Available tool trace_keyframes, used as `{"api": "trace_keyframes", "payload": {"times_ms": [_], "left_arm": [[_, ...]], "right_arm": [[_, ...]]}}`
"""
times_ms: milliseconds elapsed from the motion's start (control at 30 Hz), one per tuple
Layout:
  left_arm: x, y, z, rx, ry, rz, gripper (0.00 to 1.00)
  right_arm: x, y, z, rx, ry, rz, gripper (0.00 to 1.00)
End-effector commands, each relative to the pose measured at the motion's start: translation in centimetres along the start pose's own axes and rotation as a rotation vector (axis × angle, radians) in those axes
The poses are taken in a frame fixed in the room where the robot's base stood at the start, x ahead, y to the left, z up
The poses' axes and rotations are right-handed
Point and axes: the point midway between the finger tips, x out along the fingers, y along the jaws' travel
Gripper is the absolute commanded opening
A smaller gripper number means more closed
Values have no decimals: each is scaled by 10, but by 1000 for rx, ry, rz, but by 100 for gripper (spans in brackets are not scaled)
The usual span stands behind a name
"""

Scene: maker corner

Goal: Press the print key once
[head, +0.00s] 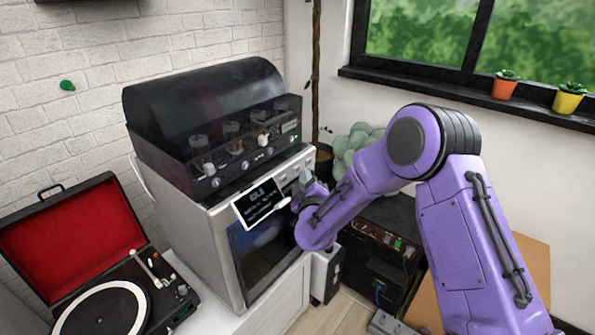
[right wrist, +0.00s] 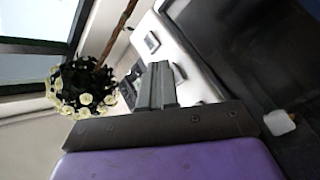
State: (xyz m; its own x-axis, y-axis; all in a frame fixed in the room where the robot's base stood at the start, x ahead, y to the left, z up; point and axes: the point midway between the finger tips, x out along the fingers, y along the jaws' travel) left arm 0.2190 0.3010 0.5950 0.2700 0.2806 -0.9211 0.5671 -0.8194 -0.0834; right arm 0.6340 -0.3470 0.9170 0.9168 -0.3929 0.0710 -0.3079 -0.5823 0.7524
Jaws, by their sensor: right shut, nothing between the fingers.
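The silver machine (head: 222,245) has a light control strip along its front top edge with a tilted dark screen (head: 262,200) at its left. Small keys sit on this strip right of the screen; their labels are too small to read, so I cannot tell which is the print key. My right gripper (head: 306,177) is shut and empty, with its tips close to the strip right of the screen. In the right wrist view the shut fingers (right wrist: 160,68) point at the white strip (right wrist: 188,48). A square key (right wrist: 152,42) shows just beyond the tips. I cannot tell whether they touch. My left gripper is out of view.
A dark-hooded machine (head: 205,115) stands on top of the silver one. A record player (head: 110,300) with an open red lid is at the left. A plant and dark equipment (head: 385,265) stand beyond my right arm. Potted succulents line the windowsill.

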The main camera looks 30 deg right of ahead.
Motion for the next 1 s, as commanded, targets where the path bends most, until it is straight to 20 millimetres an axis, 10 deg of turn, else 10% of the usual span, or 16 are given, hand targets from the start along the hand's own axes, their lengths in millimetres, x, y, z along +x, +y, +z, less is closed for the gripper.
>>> {"api": "trace_keyframes", "payload": {"times_ms": [1000], "left_arm": [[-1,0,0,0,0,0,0]], "right_arm": [[4,-3,-4,0,1,0,0]]}}
